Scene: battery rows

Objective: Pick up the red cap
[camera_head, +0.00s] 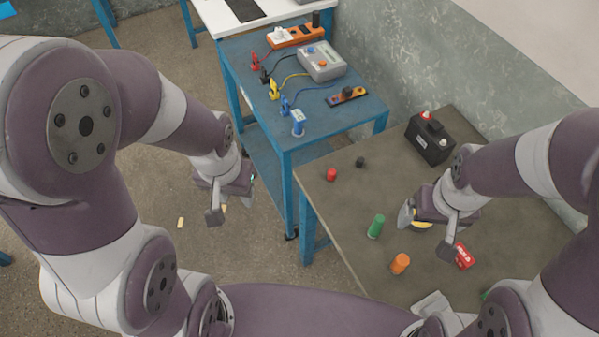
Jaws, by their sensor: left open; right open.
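The red cap (331,174) is a small red cylinder near the far left part of the grey-brown table (330,204). A small black cap (361,162) lies just to its right. My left gripper (229,200) is open and empty, left of the table and apart from the red cap, over the floor. My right gripper (426,232) is open above the right part of the table, over a yellow item (421,225) that it partly hides. I cannot tell whether it touches that item.
A black battery (430,140) stands at the table's back. A green cylinder (376,226), an orange cylinder (400,263) and a red box (463,256) are near my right gripper. A blue table (262,135) with clamps, cables and a grey meter (321,61) stands behind.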

